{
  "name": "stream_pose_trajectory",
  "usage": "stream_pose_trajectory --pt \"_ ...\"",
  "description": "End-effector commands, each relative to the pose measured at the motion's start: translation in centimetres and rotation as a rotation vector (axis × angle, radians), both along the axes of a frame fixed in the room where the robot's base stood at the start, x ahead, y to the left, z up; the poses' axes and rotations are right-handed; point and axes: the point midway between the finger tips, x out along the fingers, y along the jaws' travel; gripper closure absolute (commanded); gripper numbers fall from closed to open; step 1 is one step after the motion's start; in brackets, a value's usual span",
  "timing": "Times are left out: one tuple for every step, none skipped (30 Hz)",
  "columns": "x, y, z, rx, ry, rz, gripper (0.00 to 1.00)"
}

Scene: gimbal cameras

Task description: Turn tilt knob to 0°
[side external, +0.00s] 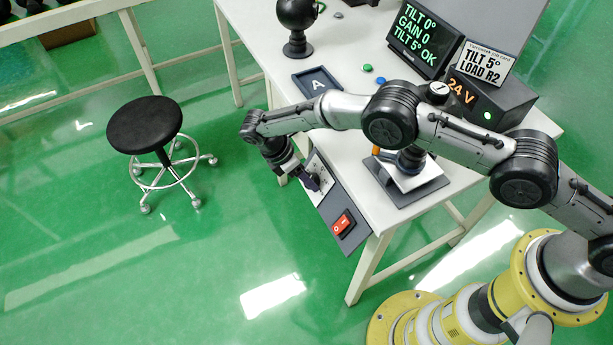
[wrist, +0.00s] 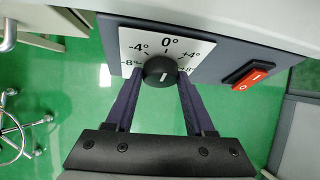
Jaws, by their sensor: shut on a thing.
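The tilt knob (wrist: 159,71) is round and black, on a white dial plate (wrist: 137,40) marked from -8° to +8°, with 0° at the top. A short white mark shows on the knob's face, close to upright in the wrist view; I cannot read its exact setting. My gripper (wrist: 161,78) has one dark finger on each side of the knob and is shut on it. In the side view my gripper (side external: 309,180) is at the panel (side external: 329,207) on the table's front edge and hides the knob. The screen (side external: 416,37) reads TILT 0°, GAIN 0, TILT 5° OK.
A red rocker switch (wrist: 253,77) is to the right of the dial on the same panel. A job card (side external: 482,62) reads TILT 5° LOAD R2. A tray marked A (side external: 301,87), a black ball-shaped device (side external: 297,15) and a 24 V box (side external: 513,99) stand on the table.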

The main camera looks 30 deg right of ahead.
Motion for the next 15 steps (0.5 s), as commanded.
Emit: stream_pose_trajectory --pt "0.03 0.14 0.14 0.001 0.001 0.003 1.00" --pt "0.03 0.14 0.15 0.001 0.003 0.003 1.00" --pt "0.04 0.15 0.16 0.002 0.004 0.003 1.00" --pt "0.04 0.15 0.16 0.002 0.004 0.003 1.00" --pt "0.05 0.15 0.17 0.002 0.004 0.003 1.00" --pt "0.04 0.15 0.17 0.002 0.004 0.003 1.00" --pt "0.04 0.15 0.17 0.002 0.003 0.004 1.00" --pt "0.05 0.15 0.18 0.002 0.003 0.004 1.00" --pt "0.04 0.15 0.18 0.001 0.003 0.003 1.00" --pt "0.04 0.15 0.18 0.001 0.003 0.003 1.00" --pt "0.05 0.15 0.18 0.001 0.003 0.003 1.00" --pt "0.04 0.15 0.18 0.001 0.003 0.003 0.44" --pt "0.05 0.15 0.18 0.001 0.003 0.003 0.39" --pt "0.05 0.15 0.17 0.001 0.003 0.003 0.33" --pt "0.04 0.14 0.16 0.001 0.003 0.003 0.26"
